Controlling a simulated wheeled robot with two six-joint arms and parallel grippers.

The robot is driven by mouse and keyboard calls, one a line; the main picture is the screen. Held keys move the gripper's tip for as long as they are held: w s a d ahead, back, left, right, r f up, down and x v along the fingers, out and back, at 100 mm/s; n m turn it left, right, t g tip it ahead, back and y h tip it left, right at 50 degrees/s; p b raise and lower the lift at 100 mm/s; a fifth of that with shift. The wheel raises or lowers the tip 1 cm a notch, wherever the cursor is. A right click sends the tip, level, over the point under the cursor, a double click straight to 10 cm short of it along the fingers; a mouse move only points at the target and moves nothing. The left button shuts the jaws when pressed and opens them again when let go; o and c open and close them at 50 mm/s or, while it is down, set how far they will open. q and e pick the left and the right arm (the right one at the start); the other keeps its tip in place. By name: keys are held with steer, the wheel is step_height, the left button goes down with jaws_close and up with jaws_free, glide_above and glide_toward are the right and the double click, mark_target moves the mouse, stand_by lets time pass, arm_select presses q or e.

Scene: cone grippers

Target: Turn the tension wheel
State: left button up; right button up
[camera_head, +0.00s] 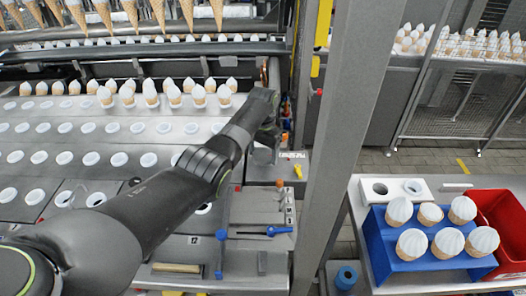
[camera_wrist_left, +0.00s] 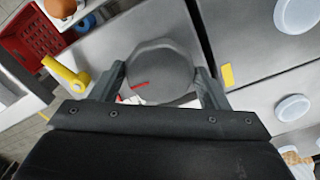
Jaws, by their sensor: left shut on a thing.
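The tension wheel (camera_wrist_left: 160,66) is a grey, many-sided disc with a short red mark, seen in the left wrist view. My left gripper (camera_wrist_left: 161,82) has one finger on each side of the wheel and is shut on it. In the head view my left arm reaches across the perforated machine bed to my left gripper (camera_head: 265,128), at the bed's right edge. The arm and gripper largely hide the wheel there. My right gripper is not in view.
A yellow handle (camera_head: 298,171) and a blue lever (camera_head: 265,231) are close by on the machine's side. A grey post (camera_head: 345,130) stands to the right. Beyond it are a blue cone stand (camera_head: 377,240) and a red bin (camera_head: 512,240). Several cones stand in the bed's back row.

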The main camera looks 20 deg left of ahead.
arm_select(q)
steer(key=n+p, duration=0.1)
steer(key=n, duration=0.2)
steer(key=shift+r+p, duration=0.2)
steer(key=shift+p, duration=0.15)
steer(key=n+p, duration=0.1)
steer(key=n, duration=0.3)
steer(key=shift+d+n, duration=0.1)
steer(key=shift+n, duration=0.2)
steer(key=n+p, duration=0.1)
steer(key=n, duration=0.3)
steer(key=shift+w, duration=0.1)
steer(key=shift+f+n, duration=0.1)
steer(key=shift+n, duration=2.7)
steer(key=o, duration=1)
